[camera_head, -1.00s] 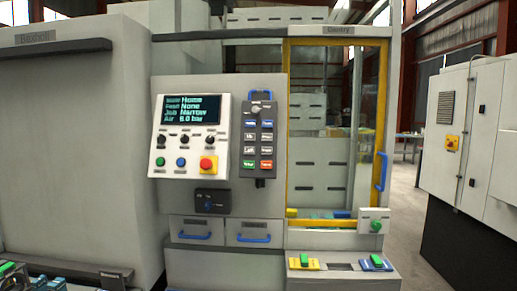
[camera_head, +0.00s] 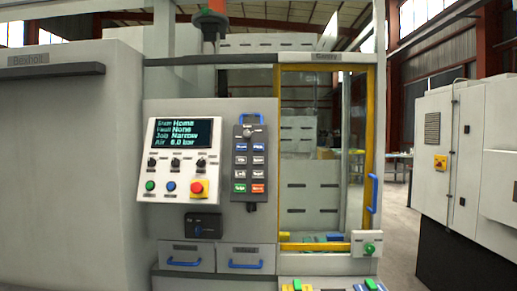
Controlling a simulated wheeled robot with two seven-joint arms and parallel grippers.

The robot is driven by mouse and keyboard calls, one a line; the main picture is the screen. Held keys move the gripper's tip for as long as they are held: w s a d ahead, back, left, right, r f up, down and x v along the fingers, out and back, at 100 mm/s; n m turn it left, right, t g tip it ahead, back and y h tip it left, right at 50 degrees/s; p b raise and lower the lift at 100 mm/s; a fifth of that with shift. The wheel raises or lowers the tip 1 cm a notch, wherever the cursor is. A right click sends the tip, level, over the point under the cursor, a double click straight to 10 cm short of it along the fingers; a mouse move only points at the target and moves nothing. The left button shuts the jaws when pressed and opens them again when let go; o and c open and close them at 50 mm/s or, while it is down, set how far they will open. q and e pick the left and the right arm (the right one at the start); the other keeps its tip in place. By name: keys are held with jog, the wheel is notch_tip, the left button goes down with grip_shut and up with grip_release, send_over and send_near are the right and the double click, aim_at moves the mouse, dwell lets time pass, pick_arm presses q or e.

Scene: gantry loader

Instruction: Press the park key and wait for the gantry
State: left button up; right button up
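The key pendant (camera_head: 250,165) hangs on the machine front, right of the control panel. The display (camera_head: 183,132) reads Home, Fault None, Job Narrow, Air 6.0 bar. The gantry enclosure (camera_head: 374,130) stands at the right, its yellow-framed door apparently shut. A dark round-topped part (camera_head: 209,24) shows above the machine; I cannot tell if it belongs to the gantry. Neither gripper is in view.
A red stop button (camera_head: 198,188) sits on the panel. Two drawers with blue handles (camera_head: 186,263) are below. A green button box (camera_head: 367,244) sits under the door's blue handle. Another white cabinet (camera_head: 440,140) stands right, across open floor.

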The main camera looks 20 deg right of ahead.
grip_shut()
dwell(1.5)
